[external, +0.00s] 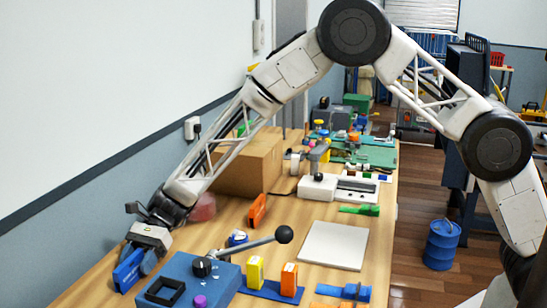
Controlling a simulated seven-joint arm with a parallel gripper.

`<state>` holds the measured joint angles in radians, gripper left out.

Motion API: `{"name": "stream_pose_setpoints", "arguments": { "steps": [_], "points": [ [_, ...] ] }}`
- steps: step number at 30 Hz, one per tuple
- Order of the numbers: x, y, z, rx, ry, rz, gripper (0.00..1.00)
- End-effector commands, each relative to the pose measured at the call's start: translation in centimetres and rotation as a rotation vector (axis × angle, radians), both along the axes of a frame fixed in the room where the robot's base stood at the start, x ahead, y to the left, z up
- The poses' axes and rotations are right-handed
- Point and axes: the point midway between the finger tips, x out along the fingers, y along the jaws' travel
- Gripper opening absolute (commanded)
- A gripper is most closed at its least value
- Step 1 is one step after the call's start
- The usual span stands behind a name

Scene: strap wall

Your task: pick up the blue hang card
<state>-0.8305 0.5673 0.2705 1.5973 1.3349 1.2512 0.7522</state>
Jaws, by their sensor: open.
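A blue box with a black-knobbed lever (190,283) stands close on the right. Yellow (255,272) and orange (289,280) blocks sit on a blue strip. A white board (333,246), an orange piece (257,210) and a cardboard box (250,165) lie farther off. The wall is close on the left.

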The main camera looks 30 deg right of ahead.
Motion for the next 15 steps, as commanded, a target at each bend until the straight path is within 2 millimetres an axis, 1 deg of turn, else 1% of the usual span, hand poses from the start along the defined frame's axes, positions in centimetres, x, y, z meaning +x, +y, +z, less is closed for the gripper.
{"name": "stream_pose_setpoints", "arguments": {
  "steps": [10,15],
  "points": [
    [0.02,-0.02,0.01,0.0,0.0,0.0,0.52],
    [0.01,-0.03,0.01,0.0,0.0,0.0,0.26]
  ]
}}
